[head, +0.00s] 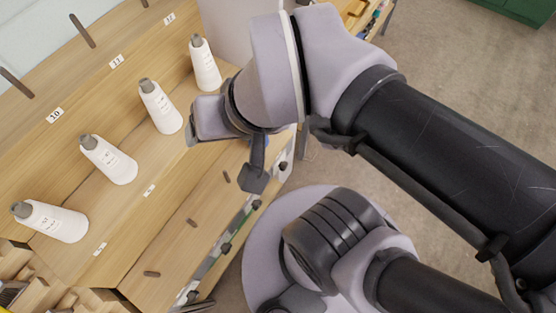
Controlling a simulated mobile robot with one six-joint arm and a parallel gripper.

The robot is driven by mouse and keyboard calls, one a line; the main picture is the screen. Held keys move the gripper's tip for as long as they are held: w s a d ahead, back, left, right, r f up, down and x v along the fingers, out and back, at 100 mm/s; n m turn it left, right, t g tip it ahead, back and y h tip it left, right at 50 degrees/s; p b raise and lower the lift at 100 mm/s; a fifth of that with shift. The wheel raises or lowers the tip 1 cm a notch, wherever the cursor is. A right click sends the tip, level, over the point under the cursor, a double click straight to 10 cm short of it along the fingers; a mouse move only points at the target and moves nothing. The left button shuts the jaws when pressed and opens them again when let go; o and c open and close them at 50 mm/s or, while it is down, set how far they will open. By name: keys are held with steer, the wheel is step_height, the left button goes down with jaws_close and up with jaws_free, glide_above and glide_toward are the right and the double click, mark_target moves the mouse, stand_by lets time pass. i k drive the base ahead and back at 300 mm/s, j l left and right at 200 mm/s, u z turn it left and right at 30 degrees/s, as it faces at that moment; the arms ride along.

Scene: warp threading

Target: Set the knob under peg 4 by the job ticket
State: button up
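Short dark pegs stick out of the wooden front panel, such as one at its middle (192,223) and one further right (226,177). Their number labels are too small to read, so I cannot tell which is peg 4. Below them runs a strip with several dark knobs, among them a lower one (226,248) and an upper one (283,166). The knob settings are too small to read. I cannot make out a job ticket. My gripper (192,134) is above the rack near the white cones; its fingers are mostly hidden, and I see nothing held.
Several white cones, including one at the left (50,221) and one at the back (205,63), lean on the wooden shelf. Labels 10, 11 and 12 mark the upper board (85,82). Wooden blocks fill the lower left. A green cabinet (520,8) stands far right; floor lies open before it.

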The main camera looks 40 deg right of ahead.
mark_target(283, 166)
steer(key=k+l, duration=0.3)
steer(key=l, duration=0.2)
steer(key=k+l+u, duration=0.1)
steer(key=k+l, duration=0.15)
steer(key=l, duration=0.2)
steer(key=k+l, duration=0.3)
steer(key=l, duration=0.15)
steer(key=k+l, duration=0.3)
steer(key=l, duration=0.2)
steer(key=j+u, duration=0.65)
steer(key=i+u, duration=0.35)
steer(key=i, duration=0.3)
